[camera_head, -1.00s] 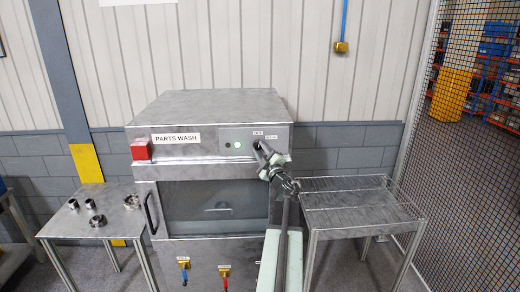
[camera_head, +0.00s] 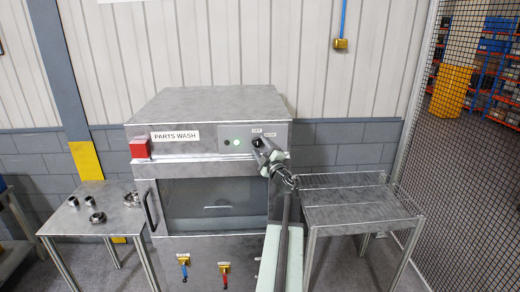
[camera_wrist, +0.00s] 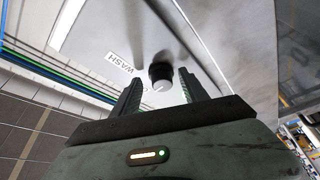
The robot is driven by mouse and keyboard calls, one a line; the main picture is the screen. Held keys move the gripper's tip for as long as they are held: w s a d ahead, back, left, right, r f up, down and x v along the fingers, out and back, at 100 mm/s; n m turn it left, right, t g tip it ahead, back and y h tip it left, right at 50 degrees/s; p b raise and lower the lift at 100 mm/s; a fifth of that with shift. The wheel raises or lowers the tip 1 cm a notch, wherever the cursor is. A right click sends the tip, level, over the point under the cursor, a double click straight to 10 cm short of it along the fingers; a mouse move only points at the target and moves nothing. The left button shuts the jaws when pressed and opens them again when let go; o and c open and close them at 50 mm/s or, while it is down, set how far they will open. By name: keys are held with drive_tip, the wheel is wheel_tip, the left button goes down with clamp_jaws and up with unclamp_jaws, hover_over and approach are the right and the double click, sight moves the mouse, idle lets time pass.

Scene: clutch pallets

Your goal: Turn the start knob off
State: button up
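The parts washer (camera_head: 210,105) is a grey metal cabinet with a "PARTS WASH" label. Its control panel (camera_head: 240,133) has a dark dot, a lit pale green lamp (camera_head: 237,142) and small labels at the right. My gripper (camera_head: 263,147) is at the panel's right end and hides the start knob there. In the wrist view the start knob (camera_wrist: 161,77) is black with a light face and a pointer mark, near a "WASH" label (camera_wrist: 122,62). My gripper (camera_wrist: 159,87) is open, with one finger on each side of the knob and gaps visible between.
A red box (camera_head: 140,148) is on the washer's left front. A left table (camera_head: 75,222) holds several metal parts. A wire-topped table (camera_head: 350,213) stands empty at right, beside a mesh fence (camera_head: 465,180). Blue and red valves (camera_head: 223,270) are low on the front.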

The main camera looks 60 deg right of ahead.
drive_tip(key=shift+a, duration=0.15)
drive_tip(key=b+v, duration=0.1)
drive_tip(key=v, duration=0.6)
drive_tip(key=shift+s+a, duration=0.2)
drive_tip(key=shift+s, duration=0.1)
